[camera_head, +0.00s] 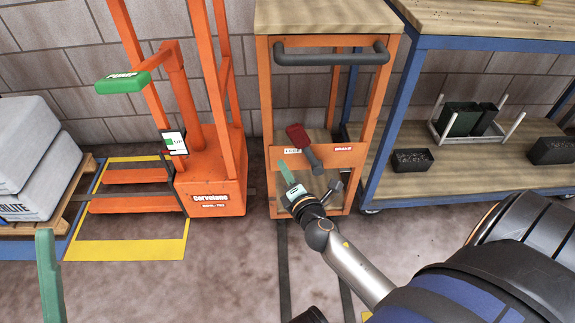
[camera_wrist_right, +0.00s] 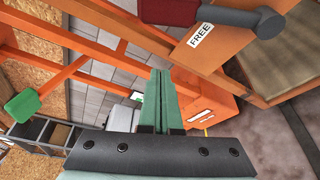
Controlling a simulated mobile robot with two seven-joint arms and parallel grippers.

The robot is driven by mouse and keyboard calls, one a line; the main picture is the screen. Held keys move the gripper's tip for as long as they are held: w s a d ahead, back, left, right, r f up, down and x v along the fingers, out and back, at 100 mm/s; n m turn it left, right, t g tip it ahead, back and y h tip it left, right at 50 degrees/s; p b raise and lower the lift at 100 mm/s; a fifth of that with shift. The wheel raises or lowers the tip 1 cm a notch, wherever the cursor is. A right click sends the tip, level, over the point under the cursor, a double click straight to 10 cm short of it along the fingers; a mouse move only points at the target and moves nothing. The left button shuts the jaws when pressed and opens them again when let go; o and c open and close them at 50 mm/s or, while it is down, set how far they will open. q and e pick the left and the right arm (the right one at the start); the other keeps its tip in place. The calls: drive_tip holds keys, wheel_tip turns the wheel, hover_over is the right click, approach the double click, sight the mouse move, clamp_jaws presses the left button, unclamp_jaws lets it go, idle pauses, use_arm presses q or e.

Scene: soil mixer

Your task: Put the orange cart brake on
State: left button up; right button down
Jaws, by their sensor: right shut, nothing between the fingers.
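The orange cart (camera_head: 263,90) stands in the middle of the head view, with a grey handle (camera_head: 330,57) under its wooden top. Its front panel carries a FREE label (camera_head: 292,149) and a BRAKE label (camera_head: 342,149). The brake lever has a red paddle (camera_head: 297,133) on a dark grey cylindrical part (camera_head: 313,158); the paddle tilts up toward the FREE side. My right gripper (camera_head: 284,170) is shut and empty, just below and left of the lever, apart from it. Its green fingers (camera_wrist_right: 160,75) show together in the wrist view. One green finger of my left gripper (camera_head: 48,270) shows at lower left.
An orange pump lifter (camera_head: 215,185) with a green handle (camera_head: 123,82) stands left of the cart. A blue-framed workbench (camera_head: 385,130) stands close on the right, holding black trays. White bags (camera_head: 35,150) sit at far left. The floor before the cart is open.

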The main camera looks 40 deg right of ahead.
sight(295, 140)
drive_tip(key=b+x, duration=0.1)
drive_tip(key=x, duration=0.7)
drive_tip(key=shift+w+f, duration=0.1)
drive_tip(key=s+d+r, duration=0.1)
drive_tip(key=s+d+p, duration=0.1)
drive_tip(key=d, duration=0.1)
drive_tip(key=shift+s+r, duration=0.15)
drive_tip(key=shift+r, duration=0.25)
drive_tip(key=shift+d, duration=0.1)
drive_tip(key=shift+s+d+r+m+t+b, duration=0.15)
drive_tip(key=shift+s+d+r+m+b, duration=0.15)
drive_tip(key=shift+d+m, duration=0.15)
drive_tip(key=shift+s+d+r+m+t+b, duration=0.15)
drive_tip(key=shift+s+d+r+m+b, duration=0.1)
drive_tip(key=shift+s+d+m, duration=0.15)
drive_tip(key=s+d+r+m+t+b, duration=0.1)
drive_tip(key=s+d+m+t+b, duration=0.1)
drive_tip(key=s+d+m, duration=0.3)
drive_tip(key=shift+s+d+m+t+h+b, duration=0.35)
drive_tip(key=shift+d+m+b, duration=0.45)
drive_tip(key=shift+d+m, duration=1.25)
